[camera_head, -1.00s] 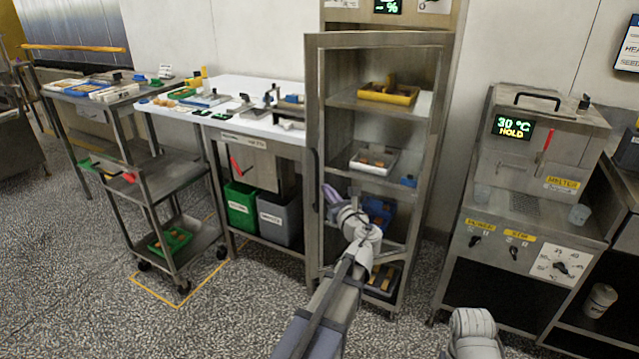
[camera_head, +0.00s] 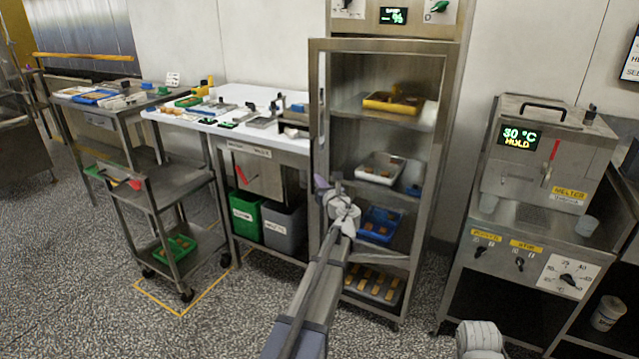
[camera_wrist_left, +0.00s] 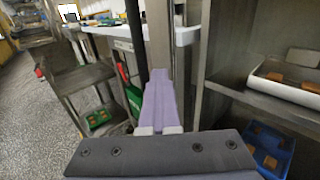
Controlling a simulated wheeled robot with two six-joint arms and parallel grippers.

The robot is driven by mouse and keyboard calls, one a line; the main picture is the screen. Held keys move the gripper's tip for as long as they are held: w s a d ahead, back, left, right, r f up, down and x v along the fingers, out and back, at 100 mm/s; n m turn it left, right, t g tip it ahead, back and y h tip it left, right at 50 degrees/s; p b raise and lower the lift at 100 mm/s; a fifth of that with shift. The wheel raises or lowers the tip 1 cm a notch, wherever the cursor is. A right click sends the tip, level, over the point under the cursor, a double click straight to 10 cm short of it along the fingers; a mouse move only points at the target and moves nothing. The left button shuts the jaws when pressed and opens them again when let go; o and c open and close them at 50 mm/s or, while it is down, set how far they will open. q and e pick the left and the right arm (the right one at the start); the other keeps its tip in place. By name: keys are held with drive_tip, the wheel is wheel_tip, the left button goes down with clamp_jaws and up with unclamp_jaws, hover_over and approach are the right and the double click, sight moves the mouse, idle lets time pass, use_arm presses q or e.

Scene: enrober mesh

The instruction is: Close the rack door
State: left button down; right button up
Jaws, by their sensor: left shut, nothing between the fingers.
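The steel rack (camera_head: 395,135) stands in the middle of the head view, its shelves exposed. Its door (camera_head: 316,90) appears as a narrow steel frame at the rack's left front edge, open and seen nearly edge-on. My left gripper (camera_head: 322,184) is shut and empty, at about mid-height beside this frame. The gripper also shows in the left wrist view (camera_wrist_left: 158,85), its purple fingers together and pointing at upright steel posts. Whether the fingers touch the door is unclear. The wrist partly covers the lower door.
The rack holds a yellow tray (camera_head: 391,103), a white tray (camera_head: 380,168) and a blue tray (camera_head: 381,224). A white-topped table (camera_head: 222,122) with bins below stands close on the left. A melter (camera_head: 545,165) stands to the right. Speckled floor in front is clear.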

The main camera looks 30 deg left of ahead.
use_arm(q)
drive_tip(key=shift+s+a, duration=0.1)
drive_tip(key=shift+a, duration=0.1)
drive_tip(key=w+a, duration=0.1)
drive_tip(key=w, duration=0.2)
drive_tip(key=w+a+m+t+h, duration=0.1)
drive_tip(key=w+a, duration=0.1)
drive_tip(key=w, duration=0.2)
drive_tip(key=w+a+m+t+h, duration=0.1)
drive_tip(key=w, duration=0.2)
drive_tip(key=shift+w+a, duration=0.2)
drive_tip(key=shift+s, duration=0.15)
